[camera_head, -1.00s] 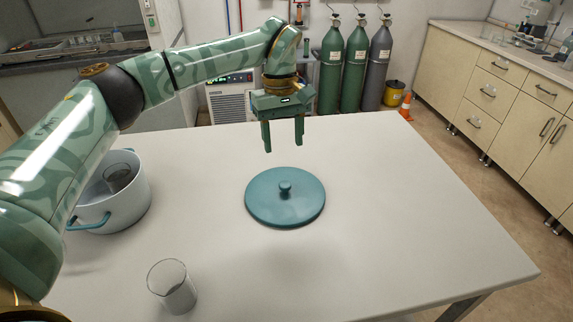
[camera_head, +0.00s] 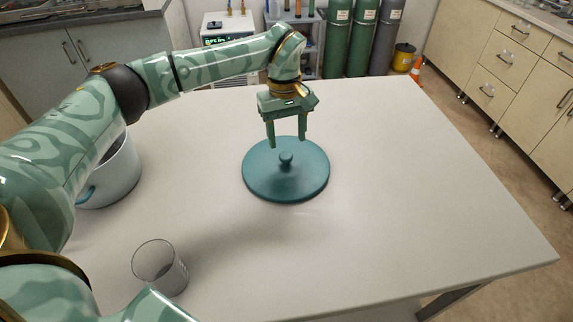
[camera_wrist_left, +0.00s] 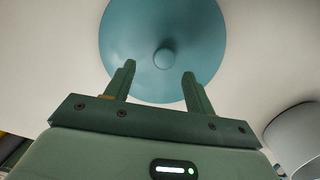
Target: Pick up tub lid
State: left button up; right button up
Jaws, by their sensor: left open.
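The tub lid (camera_head: 262,186) is a round teal disc with a small knob (camera_head: 286,160) at its centre, lying flat on the white table. My left gripper (camera_head: 288,142) is open and empty, fingers pointing down, above the far part of the lid near the knob. In the left wrist view the lid (camera_wrist_left: 125,35) lies beyond the two spread fingers of my left gripper (camera_wrist_left: 158,72), and the knob (camera_wrist_left: 164,58) shows roughly between the fingertips. My right gripper is not in view.
A white tub (camera_head: 118,178) with a teal handle stands at the left of the table, partly behind my left arm. A clear glass beaker (camera_head: 160,268) stands near the front left. The table (camera_head: 430,190) is clear to the right of the lid.

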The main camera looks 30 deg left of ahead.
aim_at(286, 155)
pick_arm(q)
jog(key=f, duration=0.3)
jog(key=f+b, duration=0.1)
jog(key=shift+s+f, duration=0.15)
jog(key=shift+s, duration=0.25)
jog(key=shift+f, duration=0.2)
jog(key=c, duration=1)
jog(key=shift+r, duration=0.1)
jog(key=shift+c, duration=0.2)
